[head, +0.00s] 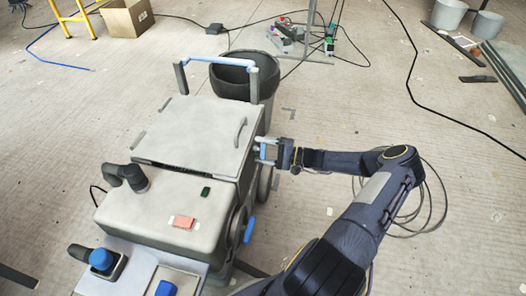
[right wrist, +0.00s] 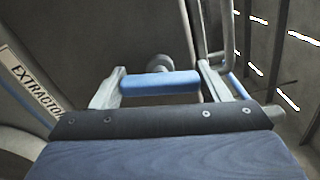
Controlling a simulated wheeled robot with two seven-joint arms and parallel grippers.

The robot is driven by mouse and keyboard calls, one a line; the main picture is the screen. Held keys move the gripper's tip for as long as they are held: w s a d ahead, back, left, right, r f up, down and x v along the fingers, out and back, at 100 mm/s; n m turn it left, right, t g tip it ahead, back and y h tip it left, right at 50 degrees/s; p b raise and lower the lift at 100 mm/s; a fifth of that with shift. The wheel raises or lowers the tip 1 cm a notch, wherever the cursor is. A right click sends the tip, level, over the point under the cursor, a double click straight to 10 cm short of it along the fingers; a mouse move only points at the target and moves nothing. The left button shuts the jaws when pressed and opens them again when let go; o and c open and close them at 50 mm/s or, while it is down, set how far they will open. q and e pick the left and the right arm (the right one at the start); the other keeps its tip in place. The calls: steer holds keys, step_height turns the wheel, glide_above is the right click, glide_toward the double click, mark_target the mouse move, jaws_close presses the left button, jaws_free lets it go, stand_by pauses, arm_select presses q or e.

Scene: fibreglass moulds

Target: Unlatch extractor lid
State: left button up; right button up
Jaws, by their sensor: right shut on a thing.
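The extractor (head: 165,205) is a pale grey machine on wheels, left of centre in the head view. Its flat lid (head: 195,135) lies shut, with a curved handle on its right edge. My right gripper (head: 266,151) is at the extractor's right side, just below the lid's edge. In the right wrist view its two fingers (right wrist: 160,88) are closed on the ends of a blue latch handle (right wrist: 160,84). A round knob shows behind the handle. An "EXTRACTOR" label (right wrist: 35,90) is at left. My left gripper is not in view.
A blue-topped push bar (head: 218,60) and a dark bucket (head: 245,80) stand behind the lid. A black hose (head: 125,178) is at left. A blue lever (head: 249,229) sticks out low on the right side. Cables lie on the floor at right.

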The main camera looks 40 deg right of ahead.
steer(key=shift+n, duration=1.2)
steer(key=o, duration=1)
steer(key=p+v, duration=0.1)
steer(key=v, duration=0.6)
steer(key=shift+s+d, duration=0.25)
steer(key=shift+s, duration=0.1)
